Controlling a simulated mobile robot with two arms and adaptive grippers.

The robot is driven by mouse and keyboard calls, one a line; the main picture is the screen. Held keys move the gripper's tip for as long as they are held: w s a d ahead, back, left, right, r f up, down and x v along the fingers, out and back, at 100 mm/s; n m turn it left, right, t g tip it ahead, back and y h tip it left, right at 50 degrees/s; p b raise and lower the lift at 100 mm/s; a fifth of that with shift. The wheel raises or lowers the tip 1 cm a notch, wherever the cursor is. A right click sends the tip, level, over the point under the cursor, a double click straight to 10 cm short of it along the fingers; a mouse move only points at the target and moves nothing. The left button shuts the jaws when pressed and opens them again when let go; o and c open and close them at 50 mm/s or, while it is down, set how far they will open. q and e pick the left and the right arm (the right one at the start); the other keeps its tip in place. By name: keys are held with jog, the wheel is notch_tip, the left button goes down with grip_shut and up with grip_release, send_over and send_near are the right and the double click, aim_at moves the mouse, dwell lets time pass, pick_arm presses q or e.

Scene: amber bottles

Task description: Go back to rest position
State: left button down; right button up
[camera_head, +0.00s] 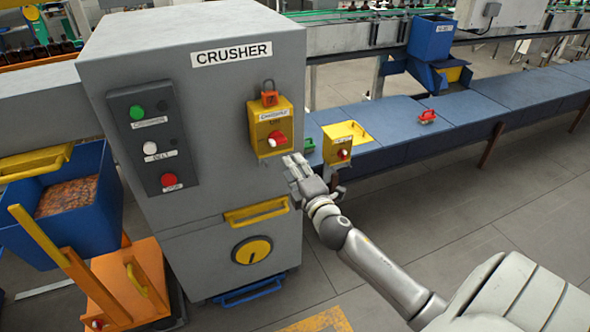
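My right gripper (301,176) is at the middle of the view, in front of the right edge of the grey crusher cabinet (190,75). Its fingers are small and seen from behind, so I cannot tell whether they are open or shut. Just above and left of it is a yellow switch box (265,140) with a red knob and a padlock on top. Just right of it is a second yellow box (352,131), also with a red knob. My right arm comes in from the lower right. My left gripper is not in view.
A control panel (149,145) with green, white and red buttons is on the crusher. A blue bin (88,222) of brown bits stands left above an orange cart (127,285). Grey floor (470,215) is open at right.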

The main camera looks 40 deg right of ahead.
dwell(0.6)
jog(key=s+a+f+m+g+y, duration=0.1)
jog(key=s+f+m+g, duration=0.3)
jog(key=f, duration=0.9)
jog(key=s+a+f+g, duration=0.2)
jog(key=s+f, duration=0.4)
jog(key=f, duration=0.6)
jog(key=s+a+f+m+g+y, duration=0.1)
jog(key=s+f+m+g, duration=0.3)
jog(key=f, duration=0.9)
jog(key=s+a+f+m+g, duration=0.1)
jog(key=s+a+f, duration=0.3)
jog(key=s, duration=0.8)
jog(key=s+a+f+m+g+y, duration=0.1)
jog(key=s+a+f+m+g, duration=0.1)
jog(key=s+f, duration=0.7)
jog(key=s+a+f+m+g+y, duration=0.1)
jog(key=s+a+f, duration=0.5)
jog(key=s, duration=0.8)
jog(key=m+g, duration=0.1)
jog(key=g, duration=0.1)
jog(key=shift+s+f+g, duration=0.15)
jog(key=shift+s+g, duration=0.15)
jog(key=shift+s, duration=0.1)
